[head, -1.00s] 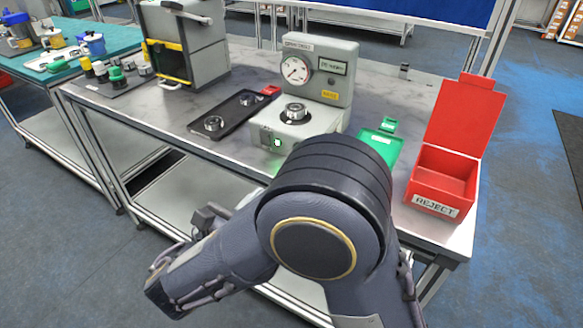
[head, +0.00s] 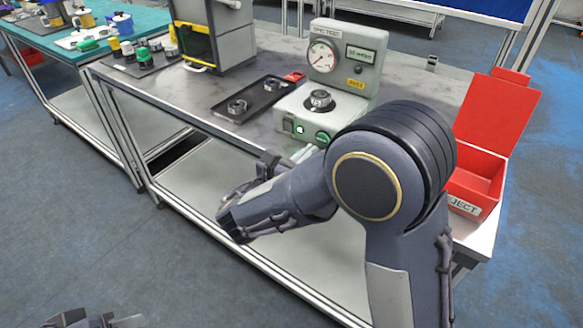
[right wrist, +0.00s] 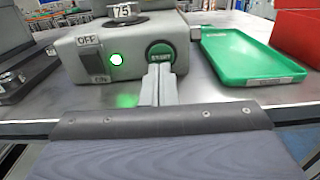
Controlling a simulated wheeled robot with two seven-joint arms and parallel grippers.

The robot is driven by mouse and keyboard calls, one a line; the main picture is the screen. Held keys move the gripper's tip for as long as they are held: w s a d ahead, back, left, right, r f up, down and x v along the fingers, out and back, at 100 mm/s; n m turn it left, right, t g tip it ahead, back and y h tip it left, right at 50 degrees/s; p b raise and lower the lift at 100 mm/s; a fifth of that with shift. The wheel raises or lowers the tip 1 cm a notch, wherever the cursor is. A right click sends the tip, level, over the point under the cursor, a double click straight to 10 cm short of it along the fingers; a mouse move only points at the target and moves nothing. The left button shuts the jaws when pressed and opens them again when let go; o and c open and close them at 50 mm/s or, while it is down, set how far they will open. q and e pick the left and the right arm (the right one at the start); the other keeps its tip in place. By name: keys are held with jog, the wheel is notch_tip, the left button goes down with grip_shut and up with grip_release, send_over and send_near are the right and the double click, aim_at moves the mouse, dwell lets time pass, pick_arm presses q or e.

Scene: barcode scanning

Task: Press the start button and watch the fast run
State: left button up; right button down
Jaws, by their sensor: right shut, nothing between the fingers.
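The test machine (head: 347,62) stands on the bench with a round dial and a small display. My right gripper (head: 305,153) is shut and empty in front of the base. In the right wrist view its fingertips (right wrist: 160,70) lie just below the button; I cannot tell if they touch. My left gripper (head: 98,321) is partly in view at the bottom left.
A ring-shaped part marked 75 (right wrist: 124,10) sits on the machine's base. A green tray (right wrist: 245,58) and the red REJECT box (head: 466,198) are to the right. The floor in front is clear.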

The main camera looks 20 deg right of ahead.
aim_at(322, 139)
jog(key=shift+x, duration=1.5)
jog(key=shift+w, duration=0.1)
jog(key=shift+w+d+r+p, duration=0.25)
jog(key=shift+w+d+p, duration=0.2)
jog(key=shift+d, duration=0.1)
pick_arm(q)
jog(key=shift+s+a+r, duration=0.15)
jog(key=shift+r, duration=0.2)
pick_arm(e)
jog(key=shift+d, duration=0.1)
pick_arm(q)
jog(key=shift+r, duration=0.1)
